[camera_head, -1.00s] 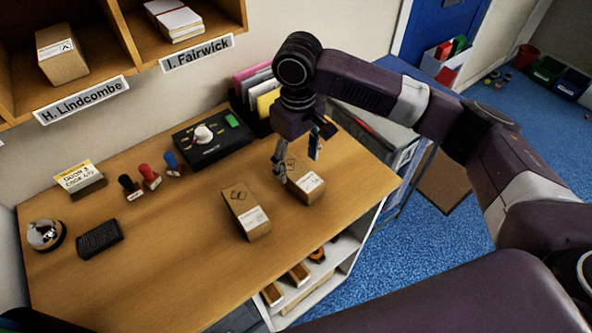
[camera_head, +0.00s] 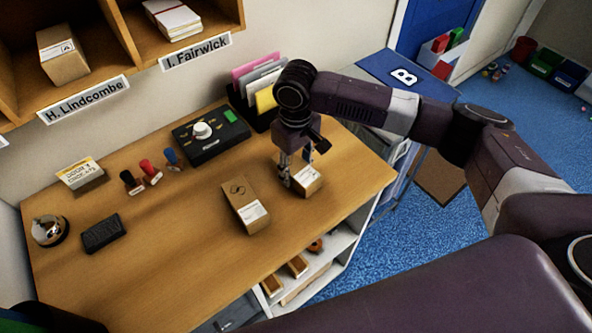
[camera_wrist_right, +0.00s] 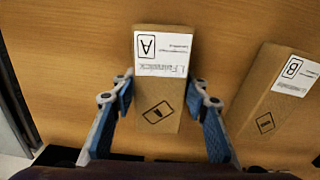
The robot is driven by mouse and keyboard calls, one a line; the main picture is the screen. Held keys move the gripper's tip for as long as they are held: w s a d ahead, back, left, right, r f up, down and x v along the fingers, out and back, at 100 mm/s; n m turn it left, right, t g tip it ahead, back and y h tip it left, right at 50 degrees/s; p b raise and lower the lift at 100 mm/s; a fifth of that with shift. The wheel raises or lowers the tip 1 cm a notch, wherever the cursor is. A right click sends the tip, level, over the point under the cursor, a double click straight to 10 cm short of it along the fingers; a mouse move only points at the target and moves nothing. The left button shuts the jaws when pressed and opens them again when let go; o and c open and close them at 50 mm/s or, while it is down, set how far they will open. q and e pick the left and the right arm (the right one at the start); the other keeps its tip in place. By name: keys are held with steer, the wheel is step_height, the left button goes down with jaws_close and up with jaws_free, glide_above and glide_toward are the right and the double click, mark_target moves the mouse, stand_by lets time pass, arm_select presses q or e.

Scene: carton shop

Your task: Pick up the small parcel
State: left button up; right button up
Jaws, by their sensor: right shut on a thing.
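The small parcel (camera_head: 308,183) is a brown carton with a white label, near the right end of the wooden counter. In the right wrist view the parcel (camera_wrist_right: 160,95) has a label marked A and a printed symbol on its top. My right gripper (camera_head: 299,172) reaches down around it from above, a finger on either long side. In the right wrist view my right gripper (camera_wrist_right: 163,84) is shut on the parcel, which appears to rest on the counter. The fingers hide part of it in the head view. My left gripper is not in view.
A longer carton (camera_head: 245,206), labelled B, lies close beside on the left. Behind are a dark device with a knob (camera_head: 210,137) and a file holder (camera_head: 258,95). Stamps (camera_head: 150,171), a bell (camera_head: 48,230) and a black pad (camera_head: 101,233) stand left. The front middle counter is clear.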

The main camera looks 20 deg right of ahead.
steer(key=c, duration=0.4)
steer(key=shift+r, duration=0.1)
